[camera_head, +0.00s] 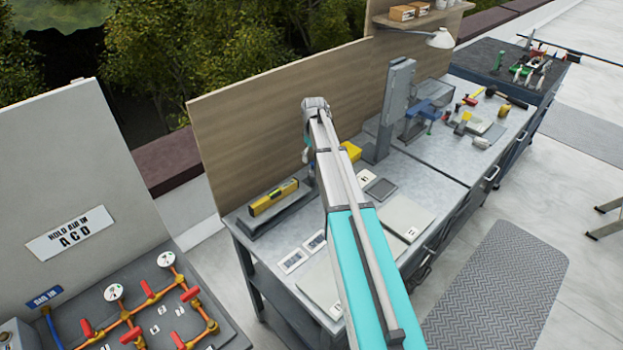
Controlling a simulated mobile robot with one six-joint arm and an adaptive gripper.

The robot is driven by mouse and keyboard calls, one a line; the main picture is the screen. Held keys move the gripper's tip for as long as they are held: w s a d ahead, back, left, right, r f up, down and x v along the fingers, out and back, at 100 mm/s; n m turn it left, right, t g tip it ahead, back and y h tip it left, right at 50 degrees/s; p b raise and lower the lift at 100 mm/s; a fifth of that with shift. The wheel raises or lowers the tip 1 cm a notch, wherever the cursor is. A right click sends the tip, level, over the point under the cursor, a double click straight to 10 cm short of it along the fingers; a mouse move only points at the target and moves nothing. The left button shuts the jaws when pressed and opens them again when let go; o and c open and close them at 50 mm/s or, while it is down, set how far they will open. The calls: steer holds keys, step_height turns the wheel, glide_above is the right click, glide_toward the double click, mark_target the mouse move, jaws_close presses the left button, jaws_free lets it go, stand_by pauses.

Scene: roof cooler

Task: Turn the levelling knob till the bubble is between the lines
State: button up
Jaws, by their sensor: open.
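A yellow spirit level (273,198) lies on a long grey base (262,222) at the left end of the workbench. Its bubble and lines are too small to read. I cannot make out the levelling knob; my arm covers the area just right of the base. My arm reaches over the bench and bends down at its far end. My gripper (308,174) shows only as a small dark part below the wrist, close to the right end of the base. It is open. I cannot tell whether it touches anything.
A wooden backboard (270,110) stands behind the workbench (437,182). A yellow object (350,151) and a grey upright post (396,105) stand right of my arm. Flat plates lie near the front edge. A panel with red-handled valves (145,310) is at lower left.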

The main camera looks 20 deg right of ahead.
mark_target(313, 174)
steer(key=shift+f+b, duration=3.85)
steer(key=shift+f, duration=0.35)
steer(key=c, duration=1.1)
steer(key=shift+c, duration=0.2)
steer(key=shift+m, duration=1.5)
